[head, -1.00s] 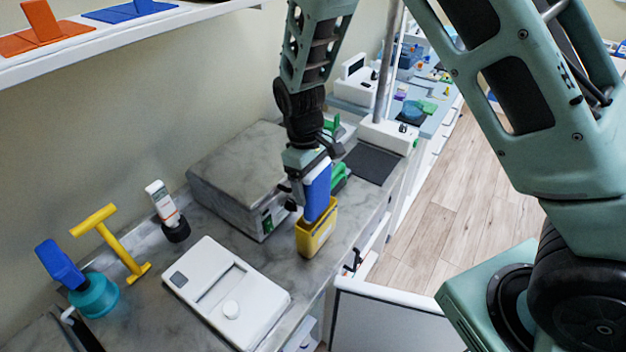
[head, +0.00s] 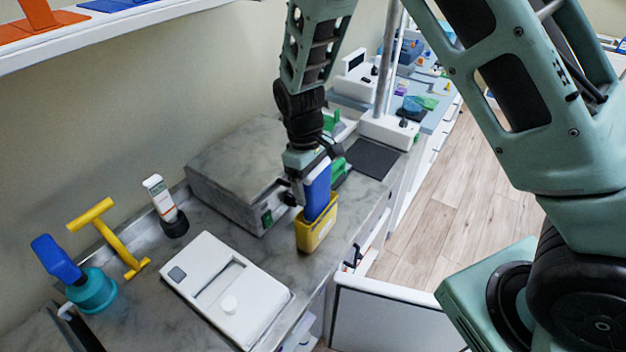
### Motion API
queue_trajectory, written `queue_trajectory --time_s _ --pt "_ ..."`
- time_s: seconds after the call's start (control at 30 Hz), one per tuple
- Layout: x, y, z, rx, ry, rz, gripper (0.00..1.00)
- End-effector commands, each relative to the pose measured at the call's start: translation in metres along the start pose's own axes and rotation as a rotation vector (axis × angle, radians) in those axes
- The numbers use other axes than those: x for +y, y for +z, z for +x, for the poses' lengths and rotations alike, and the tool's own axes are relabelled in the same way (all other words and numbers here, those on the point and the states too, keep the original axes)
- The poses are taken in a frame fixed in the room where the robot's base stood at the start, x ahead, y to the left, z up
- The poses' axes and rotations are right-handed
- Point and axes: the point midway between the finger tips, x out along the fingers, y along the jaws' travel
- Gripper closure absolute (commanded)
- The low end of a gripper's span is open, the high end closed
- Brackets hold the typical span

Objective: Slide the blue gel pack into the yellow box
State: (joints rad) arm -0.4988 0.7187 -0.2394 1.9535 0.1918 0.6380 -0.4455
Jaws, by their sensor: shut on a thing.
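The blue gel pack (head: 318,190) is upright in my gripper (head: 309,178), which is shut on it. Its lower end is at the mouth of the yellow box (head: 316,236) and seems to be inside the opening; the front wall hides the bottom of the pack. The yellow box stands upright on the grey marbled counter, near its front edge. My gripper is just above the box, and its fingers are partly hidden by the pack.
A grey marbled block-shaped unit (head: 232,165) stands close left of the box. A white device (head: 228,290) lies in front. A white tube (head: 160,196), a yellow T-shaped thing (head: 112,238) and a teal pot (head: 94,291) stand at left. A dark mat (head: 371,159) lies behind.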

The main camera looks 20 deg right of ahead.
Motion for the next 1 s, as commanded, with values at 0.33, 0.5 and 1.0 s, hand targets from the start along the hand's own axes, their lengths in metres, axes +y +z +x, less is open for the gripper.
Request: queue_trajectory --time_s 0.33,0.5,1.0 --pt "0.0 -0.001 0.007 0.001 0.0 0.0 0.52" --pt "0.0 -0.002 0.01 0.001 0.0 0.0 0.52" --pt "0.0 -0.003 0.019 0.001 0.0 0.0 0.52"
